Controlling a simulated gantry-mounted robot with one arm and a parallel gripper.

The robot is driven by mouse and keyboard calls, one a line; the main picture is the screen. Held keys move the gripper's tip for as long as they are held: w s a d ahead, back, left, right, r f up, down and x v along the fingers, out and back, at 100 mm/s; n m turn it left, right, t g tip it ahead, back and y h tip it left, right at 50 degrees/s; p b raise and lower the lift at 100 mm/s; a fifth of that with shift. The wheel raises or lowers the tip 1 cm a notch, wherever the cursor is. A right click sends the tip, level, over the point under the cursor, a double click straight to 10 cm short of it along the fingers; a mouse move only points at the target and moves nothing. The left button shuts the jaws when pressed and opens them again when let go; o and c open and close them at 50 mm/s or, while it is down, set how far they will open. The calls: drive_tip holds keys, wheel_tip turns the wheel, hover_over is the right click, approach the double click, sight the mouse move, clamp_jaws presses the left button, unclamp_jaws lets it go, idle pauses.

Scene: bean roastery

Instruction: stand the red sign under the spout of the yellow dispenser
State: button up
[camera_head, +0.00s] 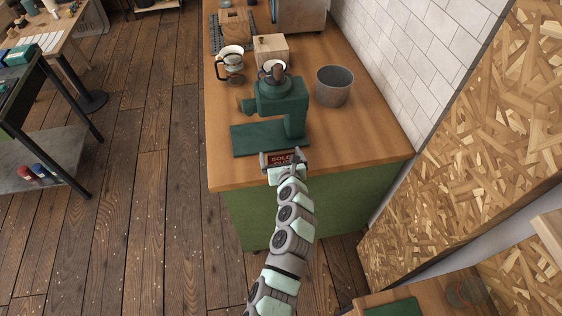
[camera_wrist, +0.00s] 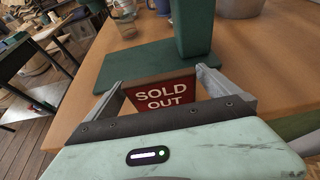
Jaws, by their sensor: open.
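The red sign (camera_wrist: 165,94), lettered SOLD OUT in white, is between the spread fingers of my open gripper (camera_wrist: 162,82) in the wrist view. It faces my wrist, and its lower edge is hidden by the gripper body. In the head view the sign (camera_head: 281,159) shows small and dark between the fingers of my gripper (camera_head: 283,155), at the near end of the wooden counter. I cannot tell whether either finger touches it. No yellow dispenser shows in either view.
A green grinder (camera_head: 279,101) stands on the wooden counter (camera_head: 354,150) just beyond the sign. A grey metal bin (camera_head: 333,87) is to its right, with a tiled wall beyond. A glass jug (camera_head: 231,66) and wooden box (camera_head: 271,48) are farther back. The counter's near right is clear.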

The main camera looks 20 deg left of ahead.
drive_tip(key=shift+x, duration=1.2)
drive_tip(key=shift+c, duration=0.6)
drive_tip(key=c, duration=1.3)
